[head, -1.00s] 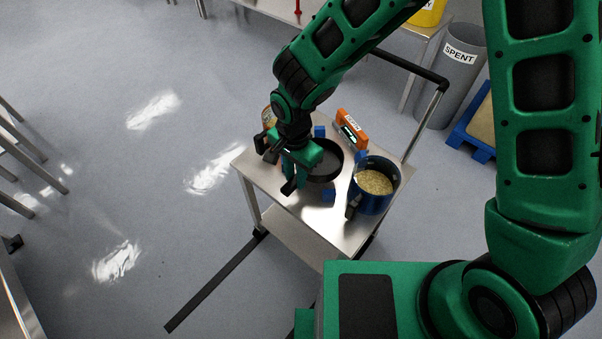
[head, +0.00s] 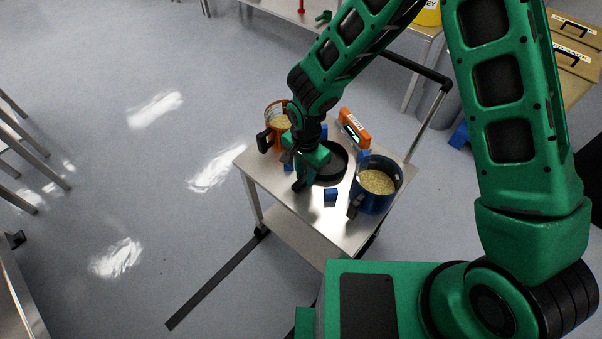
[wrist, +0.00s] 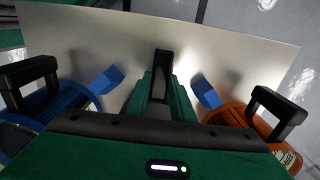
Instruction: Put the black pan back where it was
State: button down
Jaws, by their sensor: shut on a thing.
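The black pan (head: 334,172) is round and shallow and sits at the middle of the steel cart top (head: 258,166), between an orange pot and a blue pot. I cannot tell whether its base touches the cart. My gripper (head: 304,181) is at the pan's near left side and hides part of its rim. In the wrist view my gripper (wrist: 161,90) is shut on a black piece, the pan's handle (wrist: 163,62), which points up in that picture. The pan's bowl is hidden behind my gripper there.
An orange pot (head: 275,138) of grain stands left of the pan, and a blue pot (head: 364,196) of grain stands right. Small blue blocks (head: 331,195) lie around the pan. The cart's near left corner is bare.

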jog(key=c, duration=1.5)
grip_release()
jog(key=shift+f, duration=0.1)
jog(key=shift+c, duration=0.2)
notch_tip(320, 180, up, 12)
